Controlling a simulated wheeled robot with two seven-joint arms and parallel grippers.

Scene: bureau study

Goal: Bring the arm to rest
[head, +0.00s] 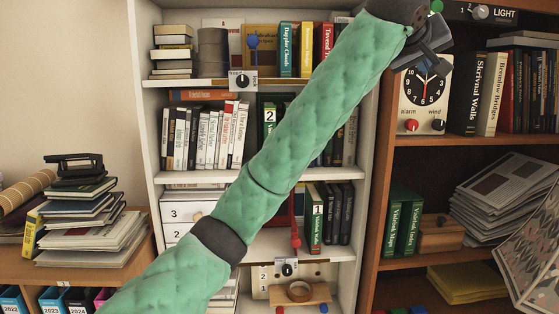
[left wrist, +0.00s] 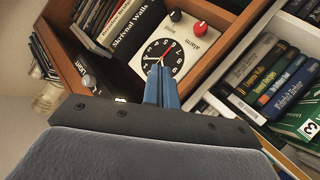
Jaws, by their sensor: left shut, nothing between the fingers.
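My left arm, in a green quilted sleeve, reaches from the lower left up to the upper right in the head view. My left gripper (head: 436,66) is at the top right, in front of the clock panel (head: 411,110). It hides part of that panel. In the left wrist view the blue fingers of the left gripper (left wrist: 161,72) are together with nothing between them. Their tips overlap the lower edge of the clock face (left wrist: 163,58); I cannot tell whether they touch it. My right gripper is in neither view.
A white bookcase (head: 145,100) stands behind the arm, with books and a small dial box (head: 243,81) on its shelves. A brown bookcase (head: 383,150) to the right holds dark books (head: 463,92) and a paper stack (head: 500,190). More books (head: 75,215) are piled at left.

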